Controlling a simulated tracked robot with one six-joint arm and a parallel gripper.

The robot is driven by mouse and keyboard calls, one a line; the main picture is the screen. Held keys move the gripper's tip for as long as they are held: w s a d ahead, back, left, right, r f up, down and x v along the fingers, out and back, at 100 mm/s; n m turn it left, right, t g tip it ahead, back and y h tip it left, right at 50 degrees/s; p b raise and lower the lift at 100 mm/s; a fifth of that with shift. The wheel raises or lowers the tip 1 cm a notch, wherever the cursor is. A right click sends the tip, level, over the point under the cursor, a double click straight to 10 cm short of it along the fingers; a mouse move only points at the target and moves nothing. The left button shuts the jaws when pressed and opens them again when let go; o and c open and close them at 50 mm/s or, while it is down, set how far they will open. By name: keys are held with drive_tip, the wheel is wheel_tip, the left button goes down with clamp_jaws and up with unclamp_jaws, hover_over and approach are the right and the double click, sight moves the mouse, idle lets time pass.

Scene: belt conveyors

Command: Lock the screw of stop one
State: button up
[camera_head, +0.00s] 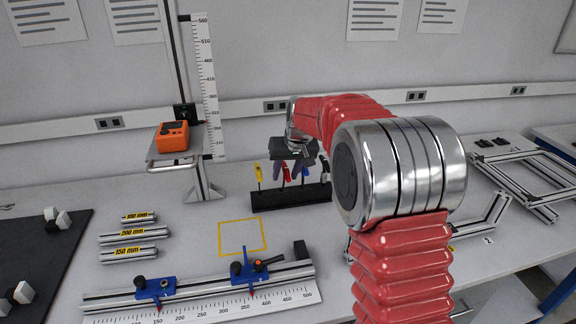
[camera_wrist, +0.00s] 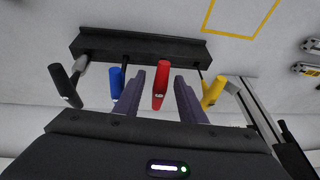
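The rail (camera_head: 205,288) lies at the front of the bench above a printed scale and carries two blue stops. The left stop (camera_head: 153,288) sits near the 150 mark, and the right stop (camera_head: 247,276) is further along with a small orange part beside it. I cannot tell which is stop one. A dark rack (camera_head: 290,197) holds tools with yellow, red, blue and black handles. My gripper (camera_head: 292,165) is over the rack. In the wrist view its open fingers (camera_wrist: 160,76) stand on either side of the red handle (camera_wrist: 161,84), with gaps showing.
The yellow handle (camera_wrist: 214,92) and blue handle (camera_wrist: 117,83) stand close outside the fingers; the black handle (camera_wrist: 64,86) is further left. An orange device (camera_head: 172,137) sits on a stand. Labelled bars (camera_head: 134,235) lie left of an empty yellow square (camera_head: 241,237).

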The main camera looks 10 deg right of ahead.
drive_tip(key=shift+x, duration=1.35)
drive_tip(key=shift+c, duration=0.6)
clamp_jaws()
drive_tip(key=shift+s+d+r, duration=0.1)
drive_tip(key=shift+d+r, duration=0.05)
drive_tip(key=shift+r, duration=1.1)
drive_tip(key=shift+s+d+r, duration=0.1)
drive_tip(key=shift+s+r, duration=0.05)
drive_tip(key=shift+r, duration=1.05)
drive_tip(key=shift+s+d+r, duration=0.1)
drive_tip(key=shift+d+r, duration=0.05)
drive_tip(key=shift+r, duration=1.1)
